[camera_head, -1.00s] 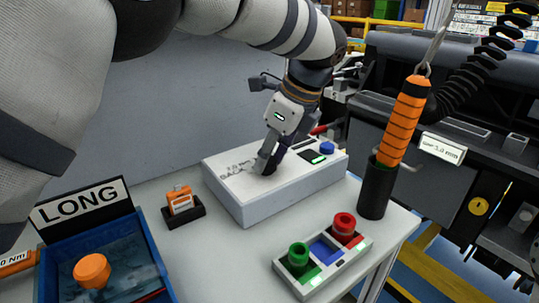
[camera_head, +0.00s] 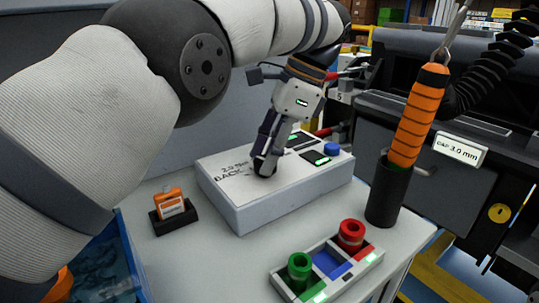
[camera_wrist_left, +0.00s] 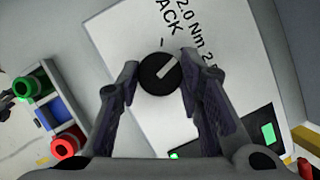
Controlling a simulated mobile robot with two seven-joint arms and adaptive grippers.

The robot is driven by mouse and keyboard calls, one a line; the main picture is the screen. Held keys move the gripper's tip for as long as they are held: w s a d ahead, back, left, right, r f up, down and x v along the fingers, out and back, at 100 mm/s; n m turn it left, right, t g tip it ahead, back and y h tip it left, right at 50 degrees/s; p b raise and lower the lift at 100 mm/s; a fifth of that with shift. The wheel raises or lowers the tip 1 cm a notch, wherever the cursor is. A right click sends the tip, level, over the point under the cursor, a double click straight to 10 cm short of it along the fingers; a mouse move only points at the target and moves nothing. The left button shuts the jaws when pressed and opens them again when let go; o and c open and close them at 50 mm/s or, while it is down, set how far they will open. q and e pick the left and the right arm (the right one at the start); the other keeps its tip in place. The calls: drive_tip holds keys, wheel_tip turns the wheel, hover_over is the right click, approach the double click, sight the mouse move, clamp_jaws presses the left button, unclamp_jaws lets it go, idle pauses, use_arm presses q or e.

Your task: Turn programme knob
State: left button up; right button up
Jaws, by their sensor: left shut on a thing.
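The programme knob (camera_wrist_left: 160,75) is a round black dial with a pale pointer line, on the top of a white box-shaped module (camera_head: 285,205). Printed text, including "BACK" and "2.0 Nm", lies beside it. My left gripper (camera_head: 264,168) reaches down to the module top in the head view and mostly hides the knob there. In the left wrist view my left gripper (camera_wrist_left: 160,80) has its two fingers on opposite sides of the knob, shut on it. My right gripper is not in view.
A green and red button tray (camera_head: 330,265) stands in front of the module. A black holder (camera_head: 388,195) with an orange-handled tool (camera_head: 418,115) stands to the right. An orange item (camera_head: 172,203) sits in a small black stand at left. A blue bin (camera_head: 130,255) is partly hidden.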

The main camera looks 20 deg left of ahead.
use_arm(q)
drive_tip(key=shift+f, duration=0.15)
idle(0.3)
drive_tip(key=o, duration=1.1)
drive_tip(key=shift+o, duration=0.2)
